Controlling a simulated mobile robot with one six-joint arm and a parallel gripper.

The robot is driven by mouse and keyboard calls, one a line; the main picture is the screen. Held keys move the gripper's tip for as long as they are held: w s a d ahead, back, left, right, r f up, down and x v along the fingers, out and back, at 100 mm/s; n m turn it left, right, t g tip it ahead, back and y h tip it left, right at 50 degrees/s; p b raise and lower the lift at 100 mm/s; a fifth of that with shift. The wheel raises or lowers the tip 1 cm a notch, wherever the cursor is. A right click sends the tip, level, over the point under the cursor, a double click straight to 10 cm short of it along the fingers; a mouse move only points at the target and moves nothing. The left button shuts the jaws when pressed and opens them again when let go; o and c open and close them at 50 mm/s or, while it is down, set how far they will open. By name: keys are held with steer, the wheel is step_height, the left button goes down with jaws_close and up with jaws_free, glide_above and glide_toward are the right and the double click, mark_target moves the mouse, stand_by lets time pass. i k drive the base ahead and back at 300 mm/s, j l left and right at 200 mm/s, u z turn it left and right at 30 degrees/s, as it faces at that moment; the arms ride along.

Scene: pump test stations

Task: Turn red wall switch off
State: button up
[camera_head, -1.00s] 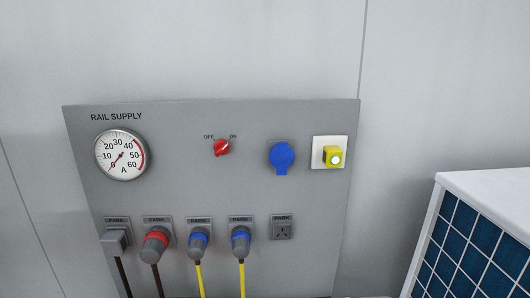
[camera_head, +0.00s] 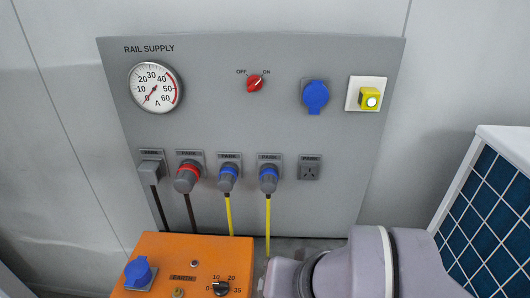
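The red wall switch (camera_head: 256,83) is a small red rotary knob on the upper middle of the grey rail supply panel (camera_head: 230,130). The labels OFF and ON stand above it to the left and right. Its white pointer mark is tilted up to the right, toward ON. Part of my arm shows at the bottom right, well below the switch. My gripper is not in view.
An ammeter (camera_head: 155,88) sits left of the switch; a blue socket cover (camera_head: 316,97) and a yellow button box (camera_head: 369,98) sit right. Parked plugs with hanging cables line the lower panel. An orange box (camera_head: 190,262) stands below. A white-framed blue-tiled unit (camera_head: 490,200) is at right.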

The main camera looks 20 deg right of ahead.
mark_target(254, 83)
steer(key=i+j, duration=0.1)
steer(key=j, duration=0.5)
steer(key=i+j+z, duration=0.1)
steer(key=j, duration=0.45)
steer(key=i+j+z, duration=0.1)
steer(key=j, duration=0.5)
